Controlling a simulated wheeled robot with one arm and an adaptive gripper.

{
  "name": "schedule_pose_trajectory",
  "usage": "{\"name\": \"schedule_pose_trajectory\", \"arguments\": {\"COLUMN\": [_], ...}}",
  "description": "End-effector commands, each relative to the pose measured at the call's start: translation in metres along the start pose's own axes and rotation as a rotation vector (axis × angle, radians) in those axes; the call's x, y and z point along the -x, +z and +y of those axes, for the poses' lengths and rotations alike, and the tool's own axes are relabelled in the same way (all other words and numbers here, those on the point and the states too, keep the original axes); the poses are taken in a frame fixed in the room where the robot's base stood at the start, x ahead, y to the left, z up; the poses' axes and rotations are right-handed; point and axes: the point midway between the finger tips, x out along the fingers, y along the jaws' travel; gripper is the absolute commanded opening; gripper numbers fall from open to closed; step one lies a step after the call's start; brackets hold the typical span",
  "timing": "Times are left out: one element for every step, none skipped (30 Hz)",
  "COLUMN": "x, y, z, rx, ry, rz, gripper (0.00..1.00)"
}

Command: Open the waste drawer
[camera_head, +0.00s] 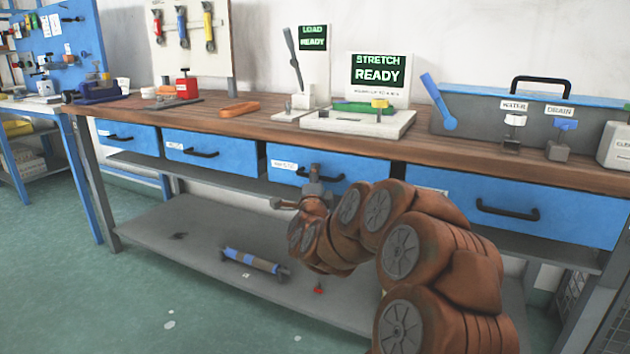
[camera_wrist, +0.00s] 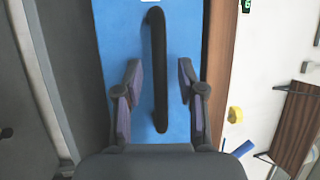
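The waste drawer (camera_head: 345,166) seems to be the third blue drawer from the left under the wooden bench top; its small white label is hard to read. Its front looks flush with its neighbours, so it appears shut. Its black bar handle (camera_head: 330,177) is partly hidden by my gripper (camera_head: 314,178). In the wrist view, the blue front (camera_wrist: 115,35) fills the middle and the handle (camera_wrist: 158,60) runs lengthwise between the two fingers of my gripper (camera_wrist: 160,78). The fingers are open, with a gap on both sides of the handle. I cannot tell how deep they reach.
Other blue drawers flank it, left (camera_head: 212,152) and right (camera_head: 530,205). A grey lower shelf (camera_head: 175,245) holds a blue-and-brown roller (camera_head: 250,260). The bench top (camera_head: 240,124) carries signs, a stretching device (camera_head: 360,119) and a grey-blue box (camera_head: 480,112). Green floor is clear in front.

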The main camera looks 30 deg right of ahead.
Motion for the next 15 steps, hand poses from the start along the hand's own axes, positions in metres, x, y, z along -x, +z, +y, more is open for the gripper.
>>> {"name": "schedule_pose_trajectory", "arguments": {"x": [-0.0013,-0.0017,-0.0019,-0.002,-0.0019,-0.0019,-0.0019,-0.0018,-0.0018,-0.0018,-0.0018,-0.0018,-0.0018,-0.0018,-0.0018], "y": [-0.0001,-0.0001,-0.0002,-0.0002,-0.0002,-0.0002,-0.0002,-0.0002,-0.0003,-0.0003,-0.0003,-0.0003,-0.0003,-0.0003,-0.0004], "z": [-0.0003,-0.0004,-0.0006,-0.0006,-0.0006,-0.0005,-0.0005,-0.0004,-0.0004,-0.0003,-0.0003,-0.0003,-0.0002,-0.0002,-0.0002], "rx": [0.0,0.0,0.0,0.0,0.0,0.0,0.0,0.0,0.0,0.0,0.0,0.0,0.0,0.0,0.0], "ry": [-0.001,-0.001,-0.001,-0.001,-0.001,-0.001,-0.001,0.0,-0.001,0.0,0.0,0.0,0.0,0.0,0.0], "rz": [0.001,0.001,0.001,0.001,0.001,0.001,0.001,0.001,0.001,0.001,0.001,0.001,0.001,0.001,0.001], "gripper": [0.39,0.39,0.39,0.39,0.39,0.39,0.39,0.39,0.36,0.33,0.3,0.26,0.23,0.2,0.15]}}
